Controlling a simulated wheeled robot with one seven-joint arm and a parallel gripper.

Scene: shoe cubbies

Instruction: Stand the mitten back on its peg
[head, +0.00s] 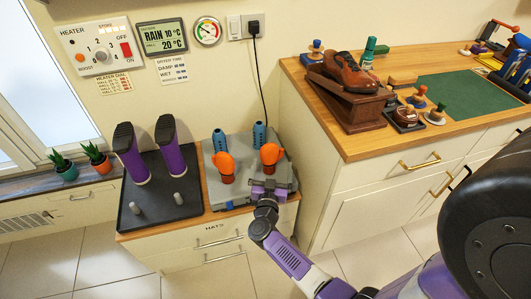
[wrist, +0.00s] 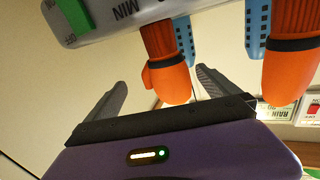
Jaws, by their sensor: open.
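Two orange mittens with dark bands stand thumb-side up on the grey dryer unit (head: 215,193), the left mitten (head: 224,167) and the right mitten (head: 269,157). Their pegs are hidden inside or beneath them. My gripper (head: 268,186) is open, just in front of the right mitten. In the upside-down wrist view, that mitten (wrist: 165,65) shows beyond and between my two spread fingers (wrist: 160,82). The left mitten (wrist: 290,65) shows at the right there. I see no contact between the fingers and a mitten.
Two blue perforated holders (head: 259,135) stand behind the mittens. Purple boots (head: 174,150) and two bare pegs (head: 179,198) are on the black tray (head: 152,213) to the left. A wooden counter (head: 372,147) with a brown shoe (head: 349,72) is at the right.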

